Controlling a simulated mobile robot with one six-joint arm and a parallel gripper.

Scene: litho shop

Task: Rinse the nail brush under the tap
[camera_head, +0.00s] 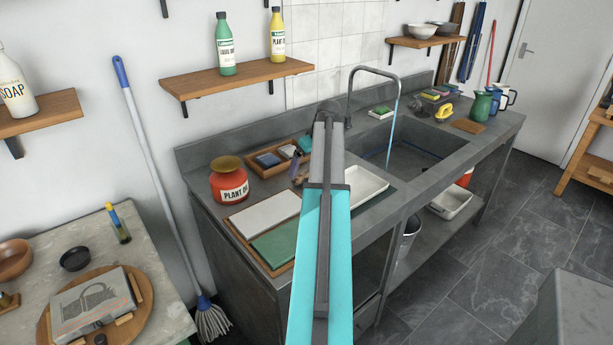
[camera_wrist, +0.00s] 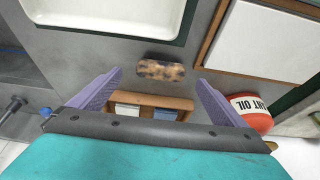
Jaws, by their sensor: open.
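A small mottled brown and tan block (camera_wrist: 160,68), which looks like the nail brush, lies on the grey counter in the wrist view. Its bristles are not visible. My gripper (camera_wrist: 160,78) is open, with one purple finger on each side of the block and nothing held. The tap (camera_head: 372,70) arches over the sink (camera_head: 412,160) to the right of my arm. A thin blue stream of water (camera_head: 391,125) falls from it into the basin.
A white tray (camera_head: 369,188) lies between my arm and the sink. A wooden box (camera_head: 262,169) with small blocks and a red plant oil jar (camera_head: 229,183) stand at the left. White and green panels lie in front. Sponges and jugs (camera_head: 483,107) stand beyond the sink.

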